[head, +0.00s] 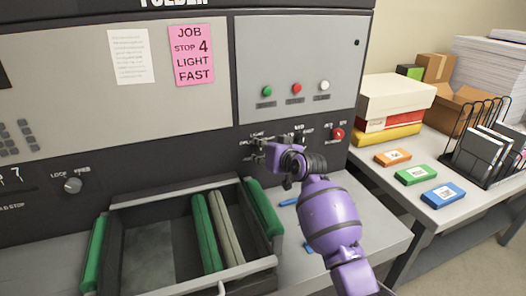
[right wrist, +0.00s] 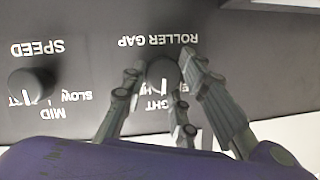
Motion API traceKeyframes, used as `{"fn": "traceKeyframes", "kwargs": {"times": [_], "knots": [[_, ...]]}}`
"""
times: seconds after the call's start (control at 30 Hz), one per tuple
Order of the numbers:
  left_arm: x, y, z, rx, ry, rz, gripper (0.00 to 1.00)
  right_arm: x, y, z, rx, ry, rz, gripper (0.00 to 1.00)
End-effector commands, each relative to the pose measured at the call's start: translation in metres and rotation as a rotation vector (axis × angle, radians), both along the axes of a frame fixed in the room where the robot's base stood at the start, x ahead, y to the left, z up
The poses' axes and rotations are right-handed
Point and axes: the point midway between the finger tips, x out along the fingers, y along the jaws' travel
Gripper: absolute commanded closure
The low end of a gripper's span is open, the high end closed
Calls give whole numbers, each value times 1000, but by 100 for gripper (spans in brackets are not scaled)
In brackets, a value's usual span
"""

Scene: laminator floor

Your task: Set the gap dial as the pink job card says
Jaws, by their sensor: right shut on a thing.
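The pink job card (head: 190,54) is on the upper panel and reads JOB, STOP 4, LIGHT, FAST. My right gripper (head: 260,152) is at the control panel, its fingers closed around the gap dial. In the right wrist view, upside down, the dark round dial (right wrist: 163,72) sits by the ROLLER GAP lettering, between the fingers of my gripper (right wrist: 160,88). A finger partly covers the labels around it; "GHT" shows. Which label its pointer meets is hard to tell. The gripper hides the dial in the head view. My left gripper is not in view.
The speed dial (right wrist: 28,84) is beside the gap dial. A red knob (head: 337,134) is further right. A grey knob (head: 73,185) is at left. A tray with green rollers (head: 207,232) lies below. The side table (head: 375,172) holds boxes and colored packs.

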Motion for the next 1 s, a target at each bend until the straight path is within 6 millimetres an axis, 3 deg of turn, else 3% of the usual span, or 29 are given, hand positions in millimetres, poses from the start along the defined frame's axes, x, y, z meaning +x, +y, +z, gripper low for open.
{"fn": "traceKeyframes", "kwargs": {"times": [0.03,0.13,0.7,0.87,1.0], "knots": [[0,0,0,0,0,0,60,2,-8,-1,-5,-1,-12,72],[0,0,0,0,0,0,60,2,-7,-2,-5,0,-11,60],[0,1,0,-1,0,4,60,-2,-3,-1,-2,1,-2,60],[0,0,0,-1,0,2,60,-16,-10,5,-2,0,-2,60],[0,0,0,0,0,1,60,-39,-22,13,-5,-1,-4,60]]}}
